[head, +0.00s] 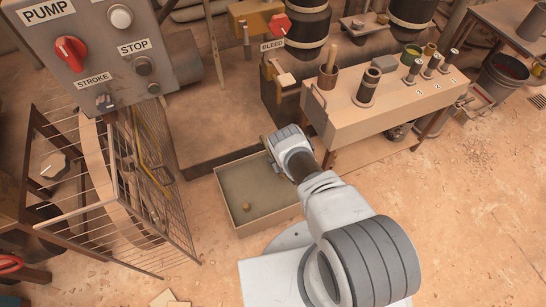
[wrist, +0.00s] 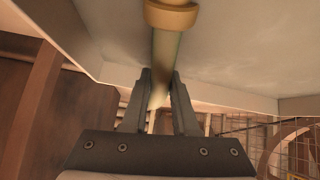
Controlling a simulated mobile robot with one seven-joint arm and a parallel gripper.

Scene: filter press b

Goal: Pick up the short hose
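The short hose shows in the wrist view as a grey-green tube (wrist: 165,50) with a brass-coloured collar (wrist: 171,14) at the top edge. It runs between the two fingers of my gripper (wrist: 160,80). The fingertips lie flush against both sides of the hose, so the gripper looks shut on it. In the head view my gripper (head: 268,150) is at the back right of a shallow tray (head: 228,216), and my own arm hides part of it. A small tan piece shows beside the fingers there; the rest of the hose is hidden.
A bench (head: 385,110) with fittings numbered 1 to 3 stands to the right. A wire cage (head: 125,190) and the pump control box (head: 100,45) are at left. Open floor lies at the lower right.

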